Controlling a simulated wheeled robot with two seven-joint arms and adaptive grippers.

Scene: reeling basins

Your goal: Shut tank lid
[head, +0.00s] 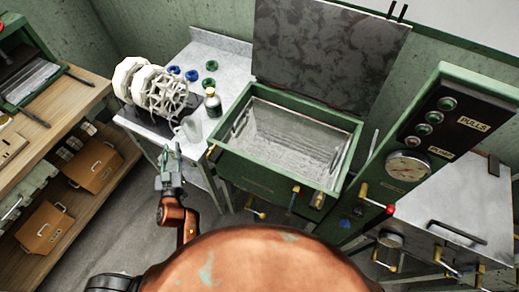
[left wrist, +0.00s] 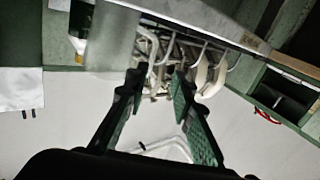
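The green tank (head: 278,188) stands in the middle of the head view with its basin exposed. Its dark grey mottled lid (head: 325,50) is raised, standing near upright at the tank's back edge by the wall. My left gripper (head: 171,152) is left of the tank, at the front of the steel side table and apart from the lid. In the left wrist view the left gripper (left wrist: 157,80) has its padded fingers spread with nothing clearly between them. My right gripper is not in view.
The steel side table (head: 225,62) holds a white reel (head: 165,92), a dark bottle (head: 213,104), a pale mug (head: 189,128) and several coloured rings. A control panel with a gauge (head: 408,164) and a steel-topped unit (head: 462,205) stand right of the tank. Wooden shelving (head: 70,125) is at left.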

